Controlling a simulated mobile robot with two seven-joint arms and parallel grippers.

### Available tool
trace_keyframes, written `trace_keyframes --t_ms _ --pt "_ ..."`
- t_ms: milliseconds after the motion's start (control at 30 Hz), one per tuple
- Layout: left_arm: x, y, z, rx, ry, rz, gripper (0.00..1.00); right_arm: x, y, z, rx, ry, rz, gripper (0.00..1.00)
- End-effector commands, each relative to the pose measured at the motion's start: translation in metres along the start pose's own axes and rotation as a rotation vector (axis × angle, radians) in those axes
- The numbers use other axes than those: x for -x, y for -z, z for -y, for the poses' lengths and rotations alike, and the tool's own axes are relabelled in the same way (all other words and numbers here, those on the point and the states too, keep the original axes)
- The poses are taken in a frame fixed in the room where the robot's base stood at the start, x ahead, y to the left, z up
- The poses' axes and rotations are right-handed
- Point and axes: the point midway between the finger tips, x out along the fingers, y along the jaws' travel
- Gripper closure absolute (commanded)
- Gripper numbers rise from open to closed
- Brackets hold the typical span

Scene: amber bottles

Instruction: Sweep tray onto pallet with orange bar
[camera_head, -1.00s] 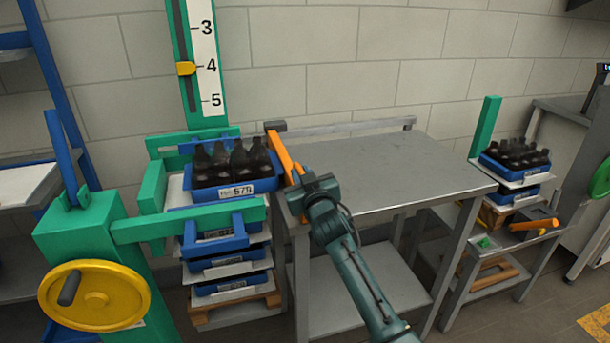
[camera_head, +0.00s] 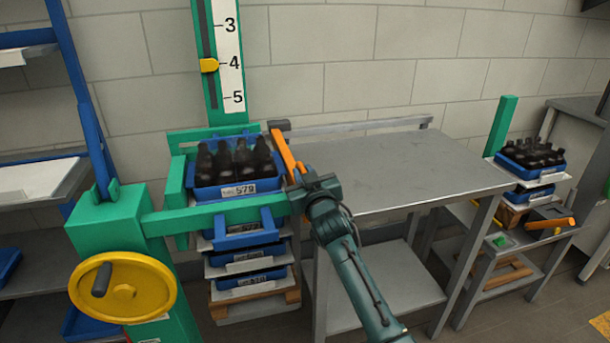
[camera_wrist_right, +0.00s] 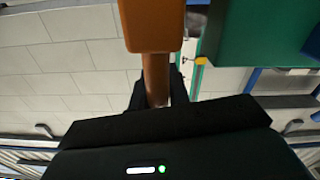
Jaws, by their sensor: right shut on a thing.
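The blue tray (camera_head: 207,194) holds several dark bottles and bears the label 579. It stands at the top of a stack of blue trays, inside the green frame (camera_head: 215,214). The pallet (camera_head: 280,300) is wooden and lies under the stack. My right gripper (camera_head: 299,173) is shut on the orange bar (camera_head: 284,151), at the tray's right side. The bar looks close against that side, but exact contact is unclear. The bar also shows in the right wrist view (camera_wrist_right: 152,25), extending from the jaws. My left gripper is out of view.
A bare grey table (camera_head: 390,170) stands right of the stack. A yellow handwheel (camera_head: 145,290) is at the front left. A scale with a yellow pointer (camera_head: 209,65) rises behind. Another stack with a blue bottle tray (camera_head: 545,165) stands at the far right.

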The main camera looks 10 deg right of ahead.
Motion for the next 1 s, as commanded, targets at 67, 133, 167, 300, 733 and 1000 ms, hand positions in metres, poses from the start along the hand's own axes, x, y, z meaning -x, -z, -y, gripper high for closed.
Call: trace_keyframes --t_ms 67,133,167,300,733,1000 --pt "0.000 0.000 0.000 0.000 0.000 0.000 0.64 0.001 0.001 0.006 -0.001 0.010 -0.002 0.81" --pt "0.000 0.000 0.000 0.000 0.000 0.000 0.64 0.001 0.001 0.006 -0.002 0.010 -0.002 0.75" --pt "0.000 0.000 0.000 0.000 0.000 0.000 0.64 0.001 0.001 0.006 -0.002 0.009 -0.003 0.73" --pt "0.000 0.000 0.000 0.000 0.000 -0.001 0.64 0.000 0.001 0.004 -0.002 0.007 -0.002 0.62" --pt "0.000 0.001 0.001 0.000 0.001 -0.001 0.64 0.016 -0.001 0.002 -0.001 0.003 -0.001 0.62" --pt "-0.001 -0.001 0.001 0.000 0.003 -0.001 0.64 0.070 -0.001 0.003 -0.002 0.006 -0.001 0.62"
